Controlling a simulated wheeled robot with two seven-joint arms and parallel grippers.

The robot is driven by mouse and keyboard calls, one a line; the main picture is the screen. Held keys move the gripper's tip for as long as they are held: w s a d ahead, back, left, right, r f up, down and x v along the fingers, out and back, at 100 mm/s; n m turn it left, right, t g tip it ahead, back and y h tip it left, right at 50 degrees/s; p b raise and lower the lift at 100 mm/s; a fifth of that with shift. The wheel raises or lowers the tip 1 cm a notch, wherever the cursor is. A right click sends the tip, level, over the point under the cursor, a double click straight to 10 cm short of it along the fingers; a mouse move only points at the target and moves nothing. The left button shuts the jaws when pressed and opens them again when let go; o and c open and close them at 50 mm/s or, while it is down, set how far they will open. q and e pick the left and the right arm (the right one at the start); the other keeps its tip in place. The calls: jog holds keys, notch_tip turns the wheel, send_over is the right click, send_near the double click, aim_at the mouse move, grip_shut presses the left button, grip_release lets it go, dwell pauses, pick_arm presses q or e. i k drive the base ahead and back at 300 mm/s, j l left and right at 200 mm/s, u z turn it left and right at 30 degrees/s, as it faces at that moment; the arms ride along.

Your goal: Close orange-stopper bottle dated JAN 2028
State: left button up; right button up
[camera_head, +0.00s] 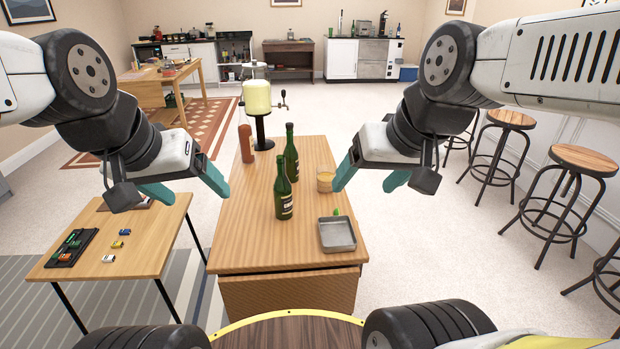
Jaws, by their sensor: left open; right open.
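Two dark green bottles stand upright on the wooden table. The nearer bottle (284,193) has a pale label, and the farther bottle (291,155) stands just behind it. The labels are too small to read and no date shows. I cannot make out an orange stopper on either bottle. A metal tray (337,246) with a small green item (336,211) at its far rim is on the table's right side. My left gripper (187,187) is open and empty, left of the bottles. My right gripper (364,188) is open and empty, to their right, by the table's right edge.
A glass of tan contents (325,180) is close to my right gripper. A reddish-brown bottle (246,143) and a drink dispenser (257,98) stand at the table's far end. A low side table (150,235) with small items is at left. Stools (580,160) stand at right.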

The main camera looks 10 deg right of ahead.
aim_at(282, 189)
jog(key=l+u, duration=0.25)
jog(key=l, duration=0.3)
jog(key=l+u, duration=0.25)
jog(key=l, duration=0.3)
jog(key=i+l+u, duration=0.1)
jog(key=l+u, duration=0.15)
jog(key=l, duration=1.15)
jog(key=i+l+u, duration=0.15)
jog(key=i+l, duration=0.25)
jog(key=i+l+u, duration=0.1)
jog(key=i+l, duration=0.3)
jog(key=l, duration=0.1)
